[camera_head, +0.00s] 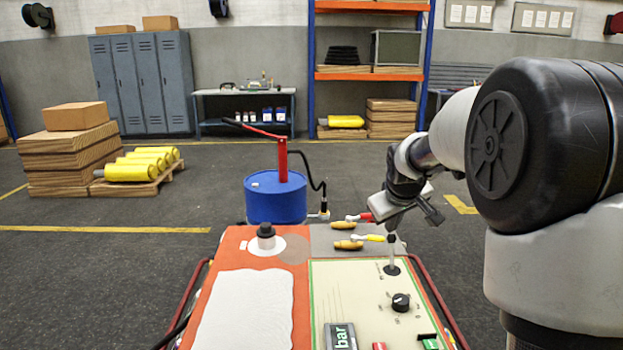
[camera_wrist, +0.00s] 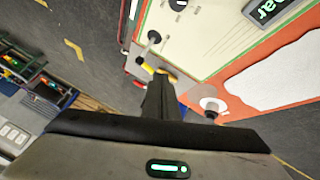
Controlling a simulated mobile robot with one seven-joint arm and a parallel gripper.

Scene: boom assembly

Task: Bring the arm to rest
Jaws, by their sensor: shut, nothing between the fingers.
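My gripper (camera_head: 393,222) hangs on my arm at the right of the head view, above the far right part of the console. It looks shut and empty. In the wrist view its dark fingers (camera_wrist: 158,95) are together and point toward the tools and the panel edge. A lever with a black knob (camera_head: 391,239) stands upright on the cream panel (camera_head: 345,285), close below my gripper in the picture. It also shows in the wrist view (camera_wrist: 154,37), beyond the fingertips. I cannot tell the exact gap between them.
Red- and yellow-handled tools (camera_head: 368,238) and wooden handles (camera_head: 343,225) lie on the grey area. A rotary knob (camera_head: 400,302) and a "bar" display (camera_head: 340,336) sit on the panel. A black-topped plunger (camera_head: 265,231) stands left. A blue drum (camera_head: 275,200) stands behind; floor beyond is mostly clear.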

